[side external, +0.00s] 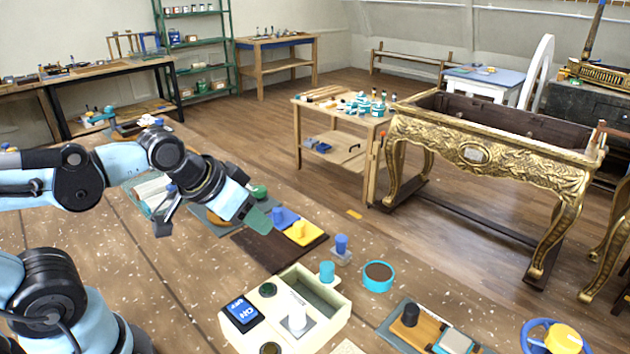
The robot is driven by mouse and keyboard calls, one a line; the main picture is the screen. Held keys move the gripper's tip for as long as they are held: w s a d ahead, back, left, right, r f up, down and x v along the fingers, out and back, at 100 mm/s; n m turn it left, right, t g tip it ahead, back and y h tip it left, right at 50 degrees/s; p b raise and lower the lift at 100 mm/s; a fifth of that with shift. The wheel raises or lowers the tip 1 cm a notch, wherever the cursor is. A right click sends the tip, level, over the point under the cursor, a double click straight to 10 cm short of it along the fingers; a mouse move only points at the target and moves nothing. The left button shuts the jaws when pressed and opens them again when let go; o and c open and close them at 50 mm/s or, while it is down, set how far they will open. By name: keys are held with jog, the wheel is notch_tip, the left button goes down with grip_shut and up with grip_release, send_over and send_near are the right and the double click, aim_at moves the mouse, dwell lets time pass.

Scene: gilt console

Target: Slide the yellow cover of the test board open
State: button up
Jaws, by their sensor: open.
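The yellow cover (312,236) is a flat yellow plate with a small upright yellow knob. It lies on the dark brown test board (262,252), toward its right end. A blue cover (287,218) with a blue knob lies beside it on the far side. My gripper (211,225) is open, its two fingers spread wide, above the table to the left of the test board. The green-tipped finger is near the board's left part in the picture and hides some of it. The gripper appears empty and apart from the yellow cover.
A cream box (335,318) with an ON/OFF switch and a tray stands in front of the board. A blue-knobbed block (341,255), a teal cup (327,272) and a round teal dish (378,277) are to the right. A grey board is partly hidden behind my gripper.

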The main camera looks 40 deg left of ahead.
jog(key=shift+o, duration=0.7)
jog(key=m+g, duration=0.3)
jog(key=g, duration=0.4)
send_over(299, 224)
notch_tip(299, 224, down, 11)
jog(key=shift+r, duration=0.1)
grip_shut()
